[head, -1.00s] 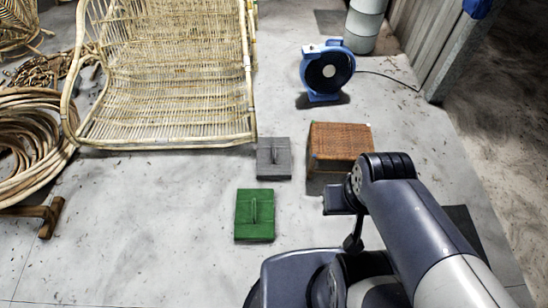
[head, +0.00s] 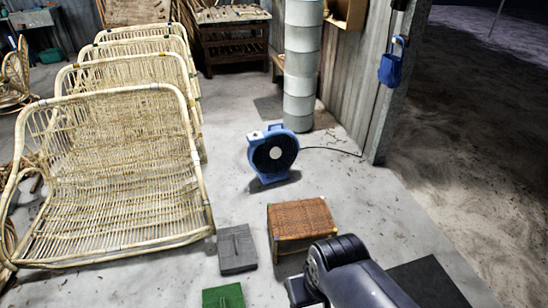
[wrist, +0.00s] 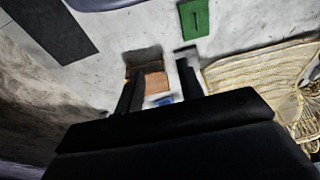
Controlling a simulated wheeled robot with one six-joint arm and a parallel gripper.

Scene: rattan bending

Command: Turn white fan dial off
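The blue fan (head: 262,176) stands upright on the concrete floor in the head view, with a dark round grille and a pale hub. A small white part, seemingly the dial (head: 256,134), sits on its upper left edge; its setting is too small to read. A small blue patch, probably the fan (wrist: 163,101), shows between my fingers in the wrist view. My gripper (wrist: 160,68) has its two dark fingers apart with nothing between them. It is on the near side of the wicker stool, well short of the fan. Its fingertips cannot be made out in the head view.
The wicker stool (head: 302,218) stands between my arm and the fan. Grey (head: 237,249) and green (head: 223,298) blocks lie left of it. Rattan seats (head: 110,190) line the left. A cable runs from the fan to the right wall. Floor left of the fan is clear.

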